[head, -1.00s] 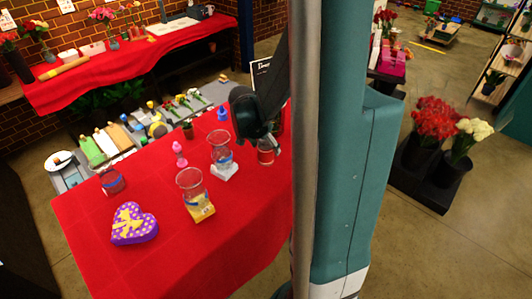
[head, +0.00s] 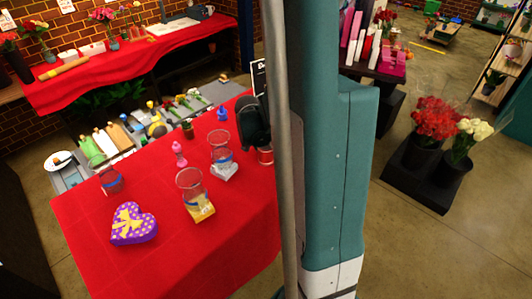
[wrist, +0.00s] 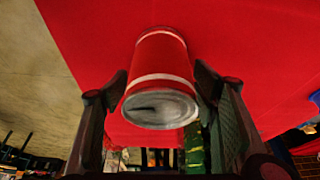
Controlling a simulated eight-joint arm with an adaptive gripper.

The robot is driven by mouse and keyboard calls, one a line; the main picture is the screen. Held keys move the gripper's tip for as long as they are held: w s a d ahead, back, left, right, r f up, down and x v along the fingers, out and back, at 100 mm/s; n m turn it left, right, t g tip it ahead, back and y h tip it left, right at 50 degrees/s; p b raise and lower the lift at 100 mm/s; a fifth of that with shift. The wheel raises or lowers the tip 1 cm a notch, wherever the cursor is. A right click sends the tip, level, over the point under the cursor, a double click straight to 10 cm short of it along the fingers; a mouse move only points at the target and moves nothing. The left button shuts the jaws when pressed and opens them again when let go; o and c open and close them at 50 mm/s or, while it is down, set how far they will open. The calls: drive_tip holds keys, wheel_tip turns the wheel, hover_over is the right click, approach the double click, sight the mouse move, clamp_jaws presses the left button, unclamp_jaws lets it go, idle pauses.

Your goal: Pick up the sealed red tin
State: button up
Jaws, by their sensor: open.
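The sealed red tin (wrist: 162,62) has white bands and a silver-grey lid. In the wrist view it lies between the two fingers of my gripper (wrist: 162,82), one finger on each side. The fingers are apart; a small gap shows by the left one, and I cannot tell whether the right one touches. In the head view the tin (head: 265,155) stands on the red-covered table near its right side, partly hidden by my gripper (head: 256,138) and my own column.
On the red table (head: 150,270) stand two glass vases (head: 190,183) (head: 220,150) on blocks, a purple heart box (head: 133,224), a pink bottle (head: 179,155) and a glass jar (head: 110,181). The front of the table is clear. A dark sign (head: 258,77) stands behind my gripper.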

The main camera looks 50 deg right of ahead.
idle(0.3)
drive_tip(key=c, duration=1.2)
drive_tip(key=shift+r, duration=0.15)
drive_tip(key=shift+r+p, duration=0.4)
drive_tip(key=shift+r, duration=4.45)
